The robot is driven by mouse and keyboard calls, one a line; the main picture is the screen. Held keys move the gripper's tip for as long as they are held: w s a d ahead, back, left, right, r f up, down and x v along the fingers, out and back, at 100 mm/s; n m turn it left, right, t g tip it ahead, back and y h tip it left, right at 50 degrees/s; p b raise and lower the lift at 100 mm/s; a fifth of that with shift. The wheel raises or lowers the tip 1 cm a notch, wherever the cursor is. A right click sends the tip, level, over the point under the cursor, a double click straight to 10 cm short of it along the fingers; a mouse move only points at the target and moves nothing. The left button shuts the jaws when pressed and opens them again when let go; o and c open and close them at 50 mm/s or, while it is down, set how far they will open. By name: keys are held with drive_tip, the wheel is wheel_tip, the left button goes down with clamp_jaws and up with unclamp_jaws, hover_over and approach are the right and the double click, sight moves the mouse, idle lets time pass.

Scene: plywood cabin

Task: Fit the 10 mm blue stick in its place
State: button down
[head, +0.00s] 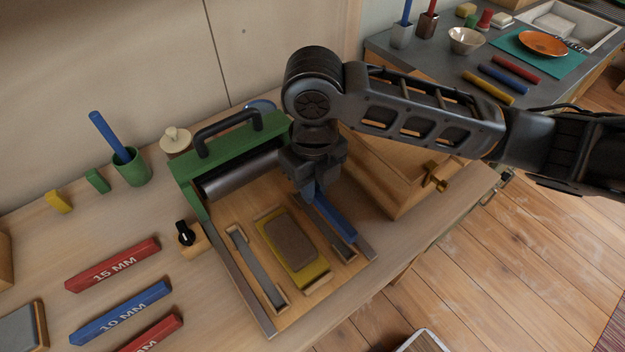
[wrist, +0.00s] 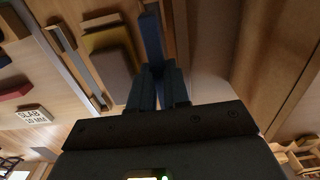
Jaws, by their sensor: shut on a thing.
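My gripper (head: 312,190) is shut on a blue stick (head: 335,218), over the right side of a wooden board with a green-framed roller. The stick runs along the right rail, over or in the right-hand slot (head: 346,252); I cannot tell whether it is seated. In the wrist view the stick (wrist: 152,38) extends ahead from between the fingers (wrist: 157,88). The left slot (head: 257,265) holds a grey strip between wooden end blocks. Another blue stick, marked 10 MM (head: 120,312), lies on the bench at the left. The gripper hides the held stick's near end.
A yellow tray with a brown slab (head: 292,243) lies between the slots. The green roller frame (head: 228,145) stands behind, close to my gripper. A wooden box (head: 395,185) is at the right. Red sticks (head: 112,264) lie on the bench at the left.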

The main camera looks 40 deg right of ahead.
drive_tip(key=b, duration=0.3)
hover_over(314, 215)
drive_tip(key=shift+f, duration=2.2)
drive_tip(key=shift+f+b, duration=0.95)
drive_tip(key=shift+b, duration=0.4)
idle(0.5)
drive_tip(key=c, duration=1.5)
unclamp_jaws()
drive_tip(key=shift+o, duration=0.6)
drive_tip(key=o, duration=1)
drive_tip(key=shift+o, duration=0.2)
